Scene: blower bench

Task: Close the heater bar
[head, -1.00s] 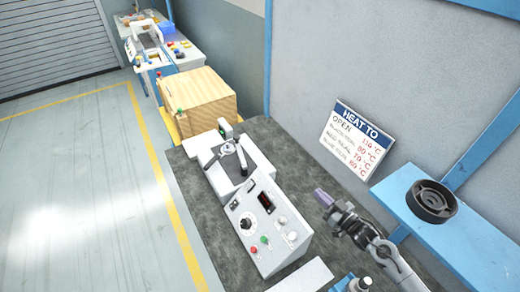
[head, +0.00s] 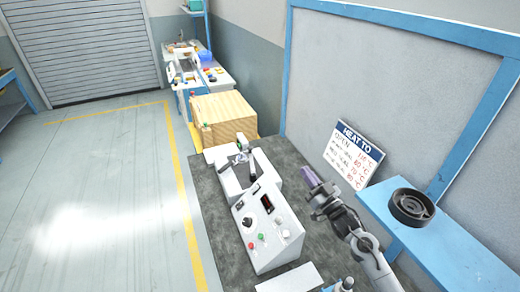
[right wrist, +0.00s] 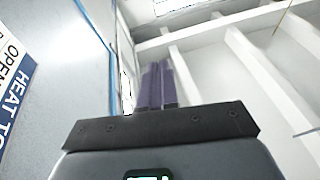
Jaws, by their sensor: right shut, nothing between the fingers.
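The heater unit is a white bench machine (head: 268,231) with a knob, buttons and a small display on its sloped front panel. Behind the panel is its white bed, with a dark and metal bar assembly (head: 242,158) across it; the bar looks small and its exact angle is hard to tell. My right gripper (head: 310,176) is to the right of the machine, apart from it, above the bench. Its purple fingers are shut and empty, and they also show together in the right wrist view (right wrist: 156,86). My left gripper is not in view.
A "HEAT TO" sign (head: 354,155) leans by the wall behind my right gripper. A blue shelf (head: 445,238) holding a black ring-shaped part (head: 413,206) is at the right. A wooden box (head: 224,118) stands beyond the machine. Some dark bench top (head: 216,222) is bare left of the machine.

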